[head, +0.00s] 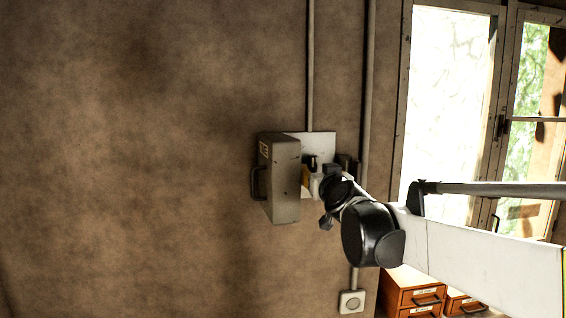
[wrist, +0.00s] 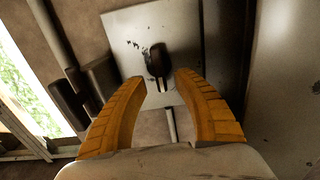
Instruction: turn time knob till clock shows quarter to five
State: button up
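A dark knob or lever (wrist: 157,60) stands out from a pale, scuffed plate (wrist: 125,32) in the wrist view. My gripper (wrist: 158,84) has two orange fingers, spread apart, one on each side of the knob's lower end. I cannot tell whether they touch it. In the head view my gripper (head: 312,180) is at the wall in front of the pale plate (head: 322,142), partly hidden by a grey metal cover (head: 286,185). A dark part (head: 312,161) shows above the fingers. No clock face is visible, so its time cannot be read.
The grey cover juts from the wall on the left of my gripper, with a dark handle (head: 258,183). Pipes (head: 367,80) run down the wall. A window (head: 447,95) and wooden drawers (head: 412,290) are at the right. A round wall switch (head: 351,301) is below.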

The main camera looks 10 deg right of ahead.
aim_at(313, 167)
jog(key=w, duration=0.3)
jog(key=shift+w+p, duration=0.3)
jog(key=shift+p, duration=0.05)
jog(key=shift+w, duration=0.2)
jog(key=shift+w+f, duration=0.1)
jog(key=shift+w, duration=0.25)
jog(key=shift+s, duration=0.15)
grip_shut()
